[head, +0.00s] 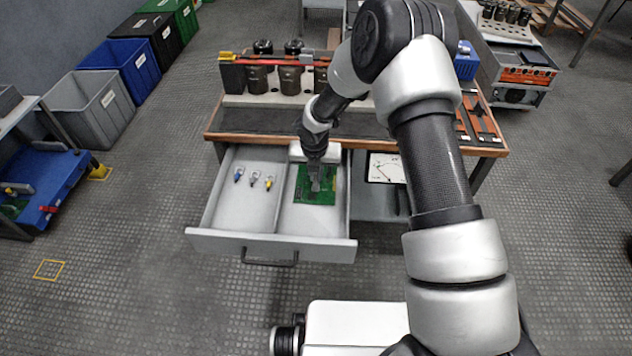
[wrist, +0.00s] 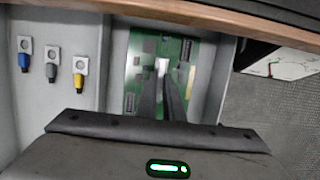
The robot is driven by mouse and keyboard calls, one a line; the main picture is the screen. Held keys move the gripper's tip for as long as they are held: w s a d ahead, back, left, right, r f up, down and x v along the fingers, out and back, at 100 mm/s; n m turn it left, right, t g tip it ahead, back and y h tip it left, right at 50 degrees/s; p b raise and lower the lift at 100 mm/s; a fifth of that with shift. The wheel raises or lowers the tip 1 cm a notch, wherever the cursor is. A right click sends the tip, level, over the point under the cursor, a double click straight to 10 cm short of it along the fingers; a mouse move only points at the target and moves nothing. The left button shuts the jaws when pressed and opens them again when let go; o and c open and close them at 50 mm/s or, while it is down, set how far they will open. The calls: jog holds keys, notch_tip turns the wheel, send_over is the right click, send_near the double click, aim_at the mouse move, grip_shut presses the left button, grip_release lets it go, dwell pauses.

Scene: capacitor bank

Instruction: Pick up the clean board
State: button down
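A green circuit board (head: 315,184) lies in the right compartment of the open drawer (head: 210,240). No dirt shows on the part I can see. In the wrist view the board (wrist: 190,84) has dark chips and a pale part near its middle. My gripper (head: 315,186) points down over the board. In the wrist view its two dark fingers (wrist: 163,72) are close together, with a narrow gap between them and their tips at the pale part. I cannot tell whether they grip it. The fingers and gripper body hide some of the board.
Three small tagged parts, blue (wrist: 24,62), grey (wrist: 52,68) and yellow (wrist: 79,80), lie in the drawer's left compartment. The workbench edge (head: 400,149) overhangs the drawer's back. A blue tray (head: 60,185) with a green item stands far left.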

aim_at(315, 184)
jog(key=shift+r, duration=0.1)
jog(key=shift+r+p, duration=0.35)
jog(key=shift+r, duration=0.15)
jog(key=s, duration=0.3)
jog(key=shift+s+a+r, duration=0.1)
jog(key=shift+s+a, duration=0.05)
jog(key=shift+s, duration=0.1)
jog(key=shift+p+v, duration=0.5)
jog(key=shift+v, duration=0.35)
notch_tip(315, 184, up, 12)
jog(key=p, duration=0.3)
jog(key=shift+p, duration=0.35)
